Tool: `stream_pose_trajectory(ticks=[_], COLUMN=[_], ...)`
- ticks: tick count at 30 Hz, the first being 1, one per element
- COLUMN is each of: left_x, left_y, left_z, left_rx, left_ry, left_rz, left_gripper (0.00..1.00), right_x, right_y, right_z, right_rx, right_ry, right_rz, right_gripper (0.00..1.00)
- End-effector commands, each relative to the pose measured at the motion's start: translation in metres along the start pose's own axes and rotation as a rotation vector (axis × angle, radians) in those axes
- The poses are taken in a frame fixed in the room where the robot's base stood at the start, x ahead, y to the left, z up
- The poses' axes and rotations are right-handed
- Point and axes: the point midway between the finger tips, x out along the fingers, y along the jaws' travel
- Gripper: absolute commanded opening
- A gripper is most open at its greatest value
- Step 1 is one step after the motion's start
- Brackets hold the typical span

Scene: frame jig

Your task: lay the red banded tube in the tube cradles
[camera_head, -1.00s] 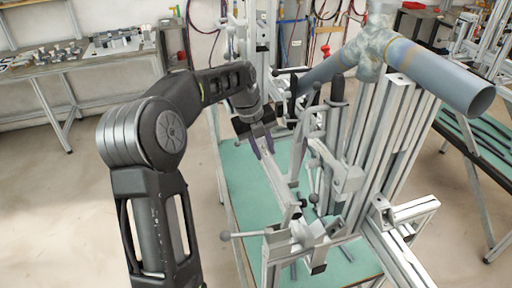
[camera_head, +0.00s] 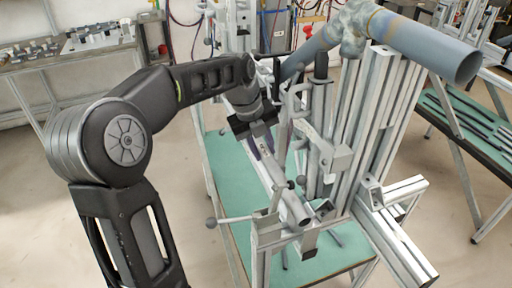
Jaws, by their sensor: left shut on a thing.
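My left gripper (camera_head: 261,146) reaches in from the left over the jig. It is shut on a long grey tube (camera_head: 279,184), near its far end. The tube slants down toward the near end of the jig, where its open end shows beside a metal bracket. No red band can be made out on it. The tube cradles are hard to tell apart from the jig's brackets (camera_head: 270,228), and I cannot tell whether the tube rests in them. My right gripper is not in view.
A thick blue-grey branched pipe (camera_head: 425,47) sits high on upright metal posts (camera_head: 366,125) right of the gripper. Clamps with black handles (camera_head: 320,66) stand close by. A lever with a ball end (camera_head: 211,222) sticks out left. A workbench (camera_head: 75,62) stands behind left.

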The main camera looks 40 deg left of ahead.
Motion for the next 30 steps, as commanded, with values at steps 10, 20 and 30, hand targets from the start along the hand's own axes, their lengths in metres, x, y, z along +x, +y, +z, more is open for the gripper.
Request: stream_pose_trajectory(ticks=[10, 20, 30], left_x=[0.016, 0.022, 0.021], left_y=[-0.015, -0.013, -0.013], left_z=[0.000, 0.000, 0.000], left_rx=[-0.001, 0.000, 0.000], left_ry=[0.000, -0.001, -0.001], left_rz=[0.000, -0.001, -0.001], left_gripper=[0.00, 0.00, 0.00], right_x=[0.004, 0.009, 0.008], right_y=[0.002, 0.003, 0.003], right_z=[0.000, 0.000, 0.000], right_rx=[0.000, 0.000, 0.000], right_ry=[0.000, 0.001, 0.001], right_rz=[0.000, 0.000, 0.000], right_gripper=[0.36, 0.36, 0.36])
